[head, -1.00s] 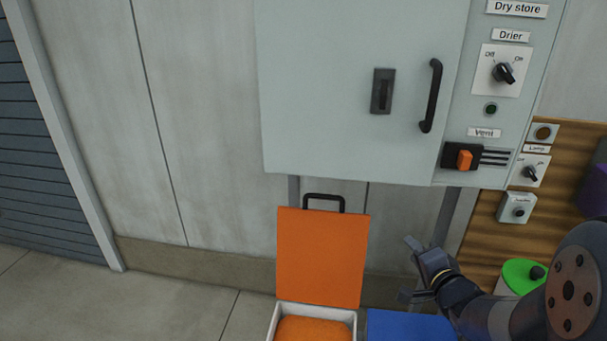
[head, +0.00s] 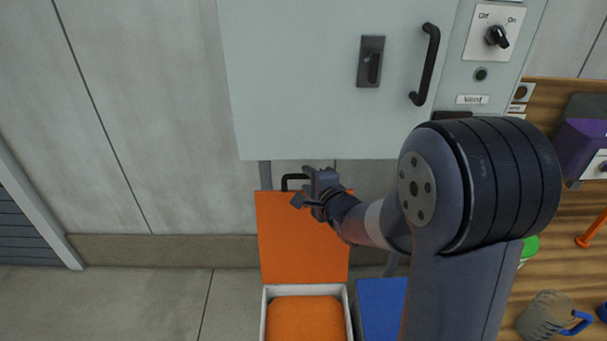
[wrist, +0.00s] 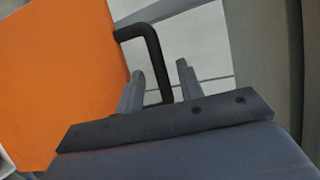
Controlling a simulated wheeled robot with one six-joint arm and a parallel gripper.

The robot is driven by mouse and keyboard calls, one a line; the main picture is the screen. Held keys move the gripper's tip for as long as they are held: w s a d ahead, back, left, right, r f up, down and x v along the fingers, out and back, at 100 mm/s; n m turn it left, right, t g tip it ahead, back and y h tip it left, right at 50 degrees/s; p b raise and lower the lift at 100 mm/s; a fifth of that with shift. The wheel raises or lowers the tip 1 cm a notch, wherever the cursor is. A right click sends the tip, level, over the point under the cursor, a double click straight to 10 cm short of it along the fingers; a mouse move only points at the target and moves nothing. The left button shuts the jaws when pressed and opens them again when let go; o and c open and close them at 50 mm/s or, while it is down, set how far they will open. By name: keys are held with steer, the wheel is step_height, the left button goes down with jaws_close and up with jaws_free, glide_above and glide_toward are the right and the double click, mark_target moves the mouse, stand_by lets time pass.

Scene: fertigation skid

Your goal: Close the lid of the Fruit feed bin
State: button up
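The open bin with the orange lid (head: 302,238) is at the bottom centre of the head view. Its white rim (head: 304,290) surrounds orange contents, and no name label on it is visible. The lid stands upright behind the bin, with a black handle (head: 289,179) on its top edge. In the wrist view, the lid (wrist: 60,75) is at left and the handle (wrist: 158,62) extends between the fingers. My gripper (head: 303,186) is at the handle's right side. In the wrist view my gripper (wrist: 159,88) is open, its fingers apart; contact with the handle cannot be told.
A blue lid (head: 380,305) lies just right of the bin, partly behind my arm. A grey cabinet (head: 300,100) with a black handle (head: 426,65) hangs above. At right are a purple box (head: 583,140) and a jug (head: 545,318). The floor at left is clear.

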mark_target(305, 178)
steer(key=shift+x, duration=1.65)
steer(key=shift+c, duration=0.2)
jaws_close()
